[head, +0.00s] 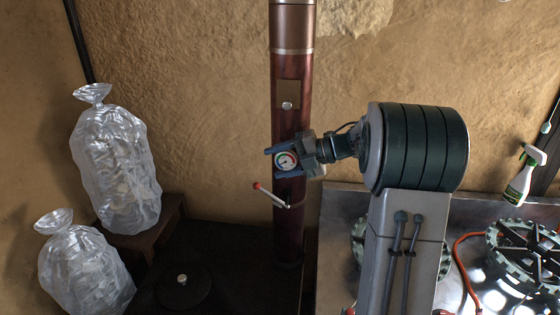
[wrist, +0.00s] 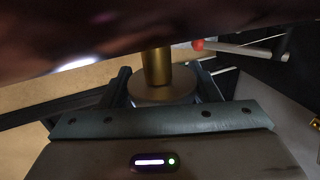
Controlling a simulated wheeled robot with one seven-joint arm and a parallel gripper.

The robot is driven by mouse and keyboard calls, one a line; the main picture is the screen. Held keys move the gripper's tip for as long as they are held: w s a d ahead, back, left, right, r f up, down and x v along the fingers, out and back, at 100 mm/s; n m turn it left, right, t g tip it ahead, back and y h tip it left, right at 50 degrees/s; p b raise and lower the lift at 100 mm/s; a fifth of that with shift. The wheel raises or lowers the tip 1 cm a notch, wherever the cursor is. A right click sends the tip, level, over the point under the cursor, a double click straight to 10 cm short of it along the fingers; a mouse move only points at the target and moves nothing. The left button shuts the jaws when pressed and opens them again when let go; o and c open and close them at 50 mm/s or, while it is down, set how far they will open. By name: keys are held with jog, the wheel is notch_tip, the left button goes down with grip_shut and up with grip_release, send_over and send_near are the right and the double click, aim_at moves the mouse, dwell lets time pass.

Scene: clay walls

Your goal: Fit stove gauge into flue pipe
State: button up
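The flue pipe (head: 288,65) is a dark red upright tube with metal bands against the wall. My gripper (head: 272,160) is shut on the gauge's round body, in front of the pipe. In the wrist view, the gauge's disc (wrist: 165,90) lies between my fingers (wrist: 163,88). Its brass stem (wrist: 157,66) points toward the dark pipe (wrist: 200,20). The stem's end meets the pipe's edge in the picture; I cannot tell whether it is inside. The hole is hidden.
A lever with a red tip (head: 268,192) sticks out from the pipe just below my gripper. A pale plate with a knob (head: 287,105) is above. Plastic bags (head: 115,165) stand left; a stove burner (head: 520,250) and spray bottle (head: 522,178) are right.

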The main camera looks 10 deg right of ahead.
jog(key=o, duration=0.3)
jog(key=shift+o, duration=0.2)
jog(key=b+v, duration=0.2)
jog(key=v, duration=1.2)
jog(key=shift+s, duration=0.15)
jog(key=shift+d+r, duration=0.1)
jog(key=shift+r, duration=0.05)
